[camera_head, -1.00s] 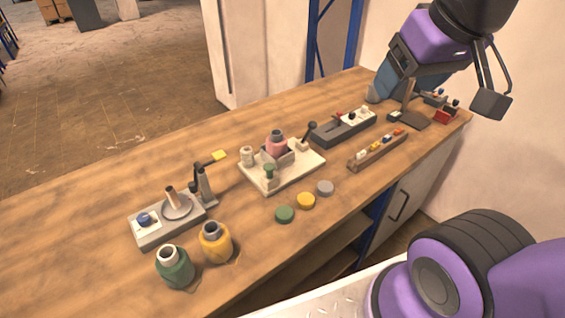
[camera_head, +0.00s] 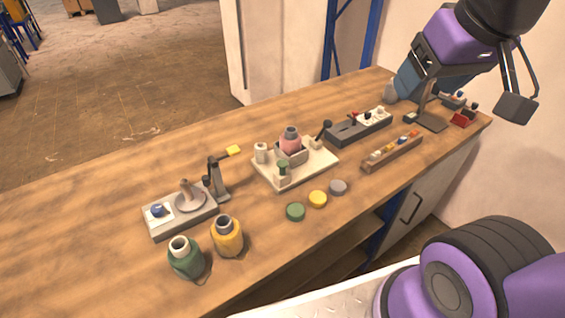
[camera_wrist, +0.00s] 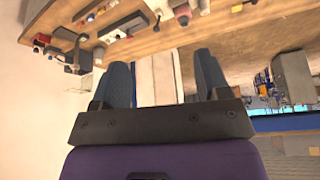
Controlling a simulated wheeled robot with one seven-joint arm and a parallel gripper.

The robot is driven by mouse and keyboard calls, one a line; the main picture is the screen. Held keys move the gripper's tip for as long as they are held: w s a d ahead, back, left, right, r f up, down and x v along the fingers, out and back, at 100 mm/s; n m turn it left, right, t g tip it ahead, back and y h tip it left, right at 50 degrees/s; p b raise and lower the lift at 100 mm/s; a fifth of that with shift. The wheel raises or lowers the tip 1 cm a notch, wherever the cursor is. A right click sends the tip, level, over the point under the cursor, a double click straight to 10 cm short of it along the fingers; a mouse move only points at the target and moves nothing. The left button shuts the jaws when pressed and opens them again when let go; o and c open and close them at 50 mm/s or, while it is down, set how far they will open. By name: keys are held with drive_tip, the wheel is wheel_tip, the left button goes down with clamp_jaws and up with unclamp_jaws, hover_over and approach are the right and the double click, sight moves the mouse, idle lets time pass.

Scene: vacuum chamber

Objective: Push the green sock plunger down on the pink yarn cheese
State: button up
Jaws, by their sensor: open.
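The pink yarn cheese (camera_head: 291,141) stands upright in a grey holder (camera_head: 297,157) on a cream board (camera_head: 320,164) in the middle of the bench. The green plunger (camera_head: 283,168) is a small green-topped post at the board's front left, just in front of the holder. My gripper (camera_head: 430,86) is over the far right end of the bench, well away from the board. In the wrist view, its two blue-grey fingers (camera_wrist: 164,78) are spread apart with nothing between them. Whether the plunger touches the cheese cannot be told.
Green (camera_head: 187,260) and yellow (camera_head: 227,238) cheeses stand at the front left, near a winder with a yellow-handled lever (camera_head: 218,175). Green, yellow and grey discs (camera_head: 317,199) lie before the board. A grey fixture (camera_head: 358,127) and wooden rack (camera_head: 392,154) are to its right.

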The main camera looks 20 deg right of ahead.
drive_tip(key=shift+w, duration=0.15)
drive_tip(key=c, duration=0.7)
drive_tip(key=shift+w+a, duration=0.1)
drive_tip(key=shift+w, duration=0.25)
drive_tip(key=c, duration=0.3)
drive_tip(key=w+f+m, duration=0.1)
drive_tip(key=w, duration=0.2)
drive_tip(key=w+a+m+g, duration=0.1)
drive_tip(key=w, duration=0.2)
drive_tip(key=w+a+f+m, duration=0.1)
drive_tip(key=w, duration=0.2)
drive_tip(key=shift+f+m+g, duration=0.3)
drive_tip(key=shift+f, duration=0.05)
clamp_jaws()
drive_tip(key=m+g+y, duration=0.1)
drive_tip(key=m+g, duration=0.3)
drive_tip(key=m, duration=0.6)
hover_over(284, 162)
drive_tip(key=shift+w+d+f, duration=0.1)
drive_tip(key=shift+d+f, duration=0.05)
drive_tip(key=shift+f, duration=3.8)
drive_tip(key=shift+w+d+f, duration=0.1)
drive_tip(key=shift+f, duration=3.85)
drive_tip(key=shift+d+f, duration=0.15)
drive_tip(key=shift+f, duration=3.8)
drive_tip(key=shift+n, duration=0.3)
